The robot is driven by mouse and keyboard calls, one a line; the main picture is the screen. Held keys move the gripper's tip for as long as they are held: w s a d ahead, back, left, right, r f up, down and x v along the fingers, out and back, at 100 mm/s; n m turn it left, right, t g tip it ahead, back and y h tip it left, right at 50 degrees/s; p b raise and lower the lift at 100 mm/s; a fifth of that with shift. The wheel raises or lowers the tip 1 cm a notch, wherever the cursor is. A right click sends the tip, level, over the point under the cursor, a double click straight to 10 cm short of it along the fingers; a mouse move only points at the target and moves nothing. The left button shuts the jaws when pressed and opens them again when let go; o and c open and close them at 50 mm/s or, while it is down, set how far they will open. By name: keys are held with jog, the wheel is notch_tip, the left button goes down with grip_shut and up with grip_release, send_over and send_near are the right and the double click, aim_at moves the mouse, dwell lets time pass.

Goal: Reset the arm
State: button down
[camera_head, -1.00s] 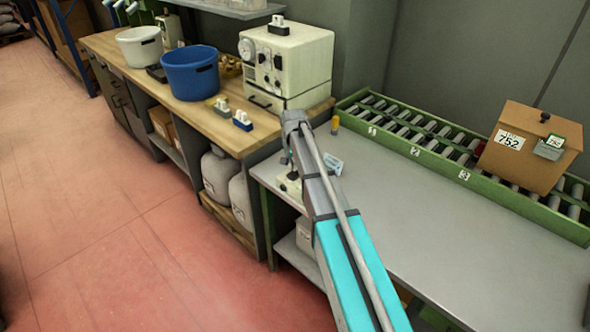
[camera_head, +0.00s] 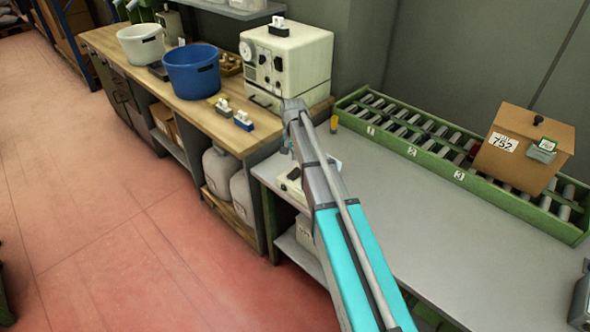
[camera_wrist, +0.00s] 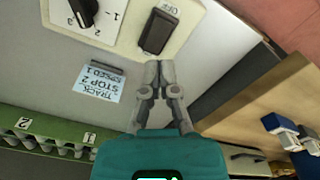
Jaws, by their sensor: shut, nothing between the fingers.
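Beyond the tips is a cream control box (camera_wrist: 125,22) with a black dial and a dark rocker switch (camera_wrist: 156,32) marked OFF. The box partly shows beside my arm in the head view (camera_head: 291,186). A pale blue label (camera_wrist: 100,82) reading "TRACK STOP 2 SPEED 1" lies on the grey surface next to it.
A green roller conveyor (camera_head: 400,140) with numbered stops runs along the back of the grey table (camera_head: 440,230). A cardboard box (camera_head: 525,150) marked 752 sits on it. A wooden bench (camera_head: 205,112) to the left holds a blue tub (camera_head: 191,72), a white tub (camera_head: 140,45) and a cream machine (camera_head: 287,65).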

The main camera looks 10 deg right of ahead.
dwell(0.5)
jog(key=s+d+n, duration=0.2)
jog(key=s+n, duration=0.2)
jog(key=s, duration=2.3)
jog(key=shift+n, duration=0.4)
jog(key=shift+s, duration=0.1)
